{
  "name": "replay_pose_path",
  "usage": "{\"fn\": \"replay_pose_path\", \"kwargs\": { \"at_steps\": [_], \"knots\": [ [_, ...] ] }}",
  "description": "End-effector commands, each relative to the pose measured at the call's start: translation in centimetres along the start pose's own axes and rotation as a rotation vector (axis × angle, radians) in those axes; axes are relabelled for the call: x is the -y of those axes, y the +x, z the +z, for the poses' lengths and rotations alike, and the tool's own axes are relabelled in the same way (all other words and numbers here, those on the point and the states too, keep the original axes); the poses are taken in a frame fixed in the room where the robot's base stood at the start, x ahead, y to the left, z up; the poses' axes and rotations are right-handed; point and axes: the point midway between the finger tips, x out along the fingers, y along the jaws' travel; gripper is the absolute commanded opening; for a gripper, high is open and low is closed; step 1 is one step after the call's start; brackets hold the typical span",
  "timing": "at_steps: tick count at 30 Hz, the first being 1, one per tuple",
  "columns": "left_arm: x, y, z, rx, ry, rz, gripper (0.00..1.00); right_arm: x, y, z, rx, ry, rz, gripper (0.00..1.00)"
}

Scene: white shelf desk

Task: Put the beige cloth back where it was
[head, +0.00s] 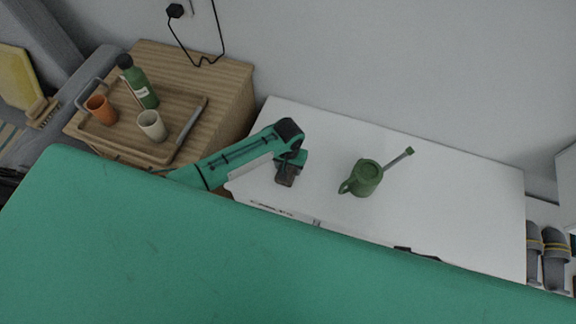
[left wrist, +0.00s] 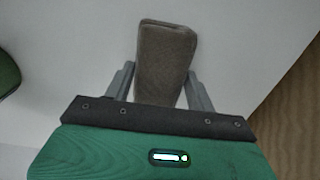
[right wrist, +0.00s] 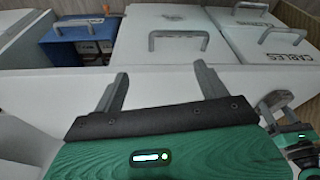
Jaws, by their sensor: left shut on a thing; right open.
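The beige cloth (left wrist: 165,55) is a folded, brownish-grey bundle between the fingers of my left gripper (left wrist: 162,88). In the head view the cloth (head: 287,174) is at or just above the left part of the white desk top (head: 330,135); I cannot tell if it touches. My left gripper (head: 291,160) is shut on it. My right gripper (right wrist: 160,92) is open and empty, in front of white drawers or boxes with grey handles. The right gripper is hidden in the head view.
A green watering can (head: 366,177) stands mid-desk. Left is a wooden cabinet (head: 225,77) with a tray (head: 118,143) holding a green bottle (head: 139,84), an orange cup (head: 100,109) and a pale cup (head: 152,125). Grey slippers (head: 553,258) are at right. The desk's right part is clear.

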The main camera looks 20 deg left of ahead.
Motion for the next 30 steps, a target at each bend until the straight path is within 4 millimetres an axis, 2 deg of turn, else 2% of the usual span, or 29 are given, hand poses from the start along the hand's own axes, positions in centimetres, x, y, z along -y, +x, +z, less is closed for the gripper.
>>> {"fn": "replay_pose_path", "kwargs": {
  "at_steps": [2, 3, 6, 17, 20, 22, 30],
  "knots": [
    [0.0, 0.2, 0.0, 0.001, 0.000, 0.001, 0.35, 0.0, 0.0, 0.0, 0.000, 0.000, 0.000, 0.75],
    [0.0, 0.3, 0.0, 0.000, 0.000, 0.001, 0.60, 0.0, 0.1, 0.0, 0.000, 0.000, 0.000, 0.75],
    [0.0, 0.2, 0.0, 0.000, 0.000, 0.001, 0.78, 0.0, 0.1, 0.0, 0.000, 0.000, 0.000, 0.75],
    [0.0, -0.2, 0.0, 0.000, 0.000, -0.001, 0.78, -0.1, 0.1, 0.0, 0.001, -0.001, 0.001, 0.75],
    [0.0, -1.6, -0.1, -0.002, 0.000, 0.001, 0.78, 0.0, -0.3, -0.1, -0.004, -0.001, 0.001, 0.75],
    [-0.1, -3.1, 0.0, -0.002, 0.001, 0.002, 0.78, 0.0, 1.1, 0.2, 0.013, 0.000, -0.001, 0.75],
    [-0.1, -8.9, -0.1, -0.002, 0.001, 0.002, 0.78, 0.1, 3.4, 1.2, 0.043, 0.000, -0.001, 0.75]
  ]
}}
